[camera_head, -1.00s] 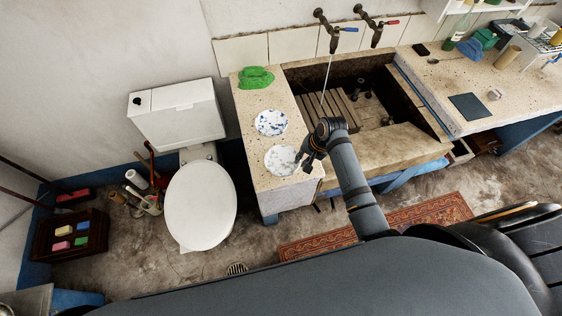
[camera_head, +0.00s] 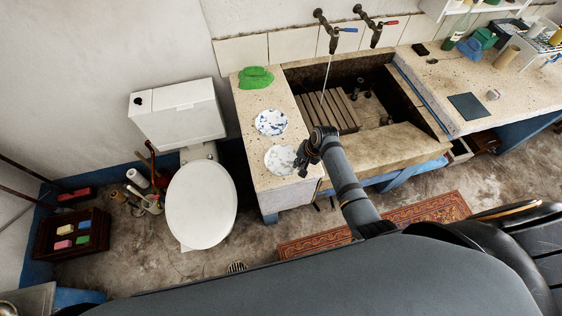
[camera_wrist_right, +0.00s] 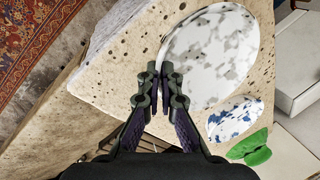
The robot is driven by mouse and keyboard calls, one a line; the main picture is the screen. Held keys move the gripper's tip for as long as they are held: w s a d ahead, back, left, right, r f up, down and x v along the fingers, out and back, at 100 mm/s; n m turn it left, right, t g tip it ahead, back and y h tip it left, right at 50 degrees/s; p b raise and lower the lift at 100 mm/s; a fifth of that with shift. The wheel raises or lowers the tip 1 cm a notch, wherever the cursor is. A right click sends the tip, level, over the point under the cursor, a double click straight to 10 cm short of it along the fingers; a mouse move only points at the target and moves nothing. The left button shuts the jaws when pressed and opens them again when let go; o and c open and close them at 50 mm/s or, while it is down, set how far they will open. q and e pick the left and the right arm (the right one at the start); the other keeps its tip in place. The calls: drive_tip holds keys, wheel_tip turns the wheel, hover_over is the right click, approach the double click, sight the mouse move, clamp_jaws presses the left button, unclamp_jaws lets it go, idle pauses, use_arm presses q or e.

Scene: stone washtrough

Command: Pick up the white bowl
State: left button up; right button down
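The white bowl (camera_head: 281,160), speckled with grey, sits at the near end of the stone counter left of the sink. It fills the upper middle of the right wrist view (camera_wrist_right: 212,58). My right gripper (camera_head: 301,171) is at the bowl's right edge. In the right wrist view its fingertips (camera_wrist_right: 161,72) are close together, with the bowl's rim between them. It looks shut on the rim, and the bowl appears to rest on the counter. My left gripper is not in view.
A blue-and-white bowl (camera_head: 271,122) and a green cloth-like thing (camera_head: 256,77) lie farther back on the counter (camera_head: 250,105). The sink (camera_head: 345,100) is to the right. A toilet (camera_head: 201,203) stands to the left, below counter height.

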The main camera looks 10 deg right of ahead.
drive_tip(key=shift+r, duration=0.1)
drive_tip(key=shift+r, duration=0.2)
wheel_tip(320, 180, up, 3)
drive_tip(key=shift+w+f, duration=0.1)
drive_tip(key=shift+f, duration=0.1)
drive_tip(key=s+d+r+b, duration=0.2)
drive_tip(key=s+d+r, duration=0.5)
drive_tip(key=d+r, duration=0.3)
drive_tip(key=shift+d, duration=1.05)
